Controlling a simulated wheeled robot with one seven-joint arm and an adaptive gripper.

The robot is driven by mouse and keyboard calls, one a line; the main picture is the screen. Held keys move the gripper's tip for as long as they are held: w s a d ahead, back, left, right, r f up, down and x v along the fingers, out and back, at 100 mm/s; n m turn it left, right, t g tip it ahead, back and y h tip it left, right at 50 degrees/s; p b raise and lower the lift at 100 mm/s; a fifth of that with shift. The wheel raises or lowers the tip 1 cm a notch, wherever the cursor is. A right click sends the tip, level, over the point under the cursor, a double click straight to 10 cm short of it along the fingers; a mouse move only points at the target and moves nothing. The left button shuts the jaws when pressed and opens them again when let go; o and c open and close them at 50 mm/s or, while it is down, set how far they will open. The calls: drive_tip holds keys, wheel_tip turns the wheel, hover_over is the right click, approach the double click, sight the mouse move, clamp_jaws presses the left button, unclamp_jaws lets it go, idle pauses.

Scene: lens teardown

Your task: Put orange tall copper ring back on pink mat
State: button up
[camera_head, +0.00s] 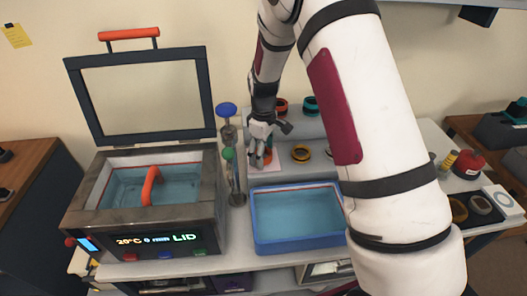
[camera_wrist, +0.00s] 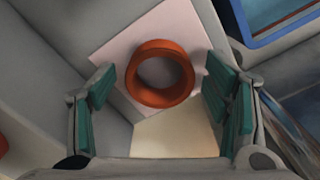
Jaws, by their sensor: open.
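An orange ring (camera_wrist: 160,73) lies on a pale pink mat (camera_wrist: 118,50) in the wrist view, its round hole facing up to the camera. My gripper (camera_wrist: 157,95) is open, with one green-padded finger on each side of the ring, and gaps show between the pads and the ring. In the head view my gripper (camera_head: 262,157) reaches down behind the blue tub, and only a sliver of the orange ring (camera_head: 267,157) shows beside its fingers. The pink mat (camera_head: 262,172) is partly hidden there by the fingers.
A blue-rimmed tub of water (camera_head: 297,244) stands in front of the mat. A water bath with a raised lid (camera_head: 147,212) is at left, and a stand with green and blue knobs (camera_head: 237,185) is close beside my gripper. A yellow-black ring (camera_head: 301,153), another orange ring (camera_head: 281,106) and a teal ring (camera_head: 311,105) sit nearby.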

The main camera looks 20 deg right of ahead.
drive_tip(key=s+r+m+t+b, duration=0.1)
drive_tip(key=s+r, duration=0.1)
drive_tip(key=r, duration=0.8)
drive_tip(key=s+r+m, duration=0.1)
drive_tip(key=s+r, duration=0.2)
drive_tip(key=r, duration=0.7)
drive_tip(key=s+r+m+t, duration=0.2)
drive_tip(key=s+r+m, duration=0.1)
drive_tip(key=s, duration=0.9)
drive_tip(key=s+r+m+t, duration=0.2)
drive_tip(key=s+r+m, duration=0.2)
drive_tip(key=s, duration=0.9)
drive_tip(key=shift+s+r, duration=0.2)
drive_tip(key=shift+r, duration=0.35)
